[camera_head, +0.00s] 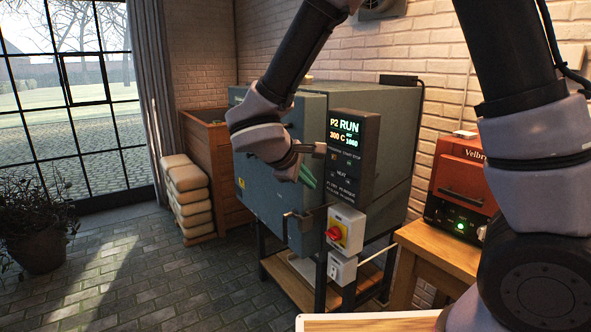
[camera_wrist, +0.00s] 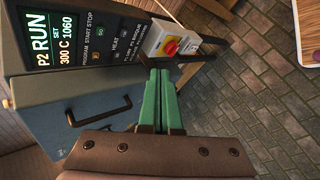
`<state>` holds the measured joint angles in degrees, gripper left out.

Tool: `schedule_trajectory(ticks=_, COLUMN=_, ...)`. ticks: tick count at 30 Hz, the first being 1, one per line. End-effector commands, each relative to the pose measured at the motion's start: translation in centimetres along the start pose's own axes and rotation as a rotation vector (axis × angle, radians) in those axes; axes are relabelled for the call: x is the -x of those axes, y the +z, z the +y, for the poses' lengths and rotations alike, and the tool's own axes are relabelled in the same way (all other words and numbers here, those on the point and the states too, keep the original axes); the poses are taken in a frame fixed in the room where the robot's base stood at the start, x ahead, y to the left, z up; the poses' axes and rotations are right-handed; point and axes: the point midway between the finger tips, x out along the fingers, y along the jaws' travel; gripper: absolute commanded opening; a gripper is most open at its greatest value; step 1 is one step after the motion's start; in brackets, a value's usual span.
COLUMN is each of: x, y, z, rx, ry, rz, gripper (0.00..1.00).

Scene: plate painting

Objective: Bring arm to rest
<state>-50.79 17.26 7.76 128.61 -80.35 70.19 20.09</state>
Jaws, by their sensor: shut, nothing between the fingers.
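My gripper (camera_head: 308,177) has green fingers and hangs in front of the grey kiln (camera_head: 258,193), just left of its control panel (camera_head: 352,160). In the wrist view the green fingers (camera_wrist: 158,75) lie side by side, shut with nothing between them. The panel (camera_wrist: 62,42) reads P2 RUN, 300 C, set 1060. The kiln's door looks closed, with its black handle (camera_head: 298,217) below my gripper; the handle also shows in the wrist view (camera_wrist: 100,112). The fingers appear close to the panel, but I cannot tell the exact gap.
An orange machine (camera_head: 463,180) stands on a wooden table (camera_head: 440,247) at right. Stacked sacks (camera_head: 188,195), a wooden crate (camera_head: 222,160) and a potted plant (camera_head: 35,235) are at left. Paved floor (camera_head: 130,275) is clear.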

Motion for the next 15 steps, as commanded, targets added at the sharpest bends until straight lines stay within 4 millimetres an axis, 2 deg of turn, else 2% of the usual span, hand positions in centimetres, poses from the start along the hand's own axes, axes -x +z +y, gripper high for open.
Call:
schedule_trajectory(ticks=8, x=-0.3, y=4.0, z=2.8, rx=-0.150, ry=-0.091, rz=-0.061, gripper=0.00)
schedule_trajectory(ticks=15, x=-0.1, y=9.8, z=5.6, rx=-0.382, ry=-0.230, rz=-0.124, gripper=0.00)
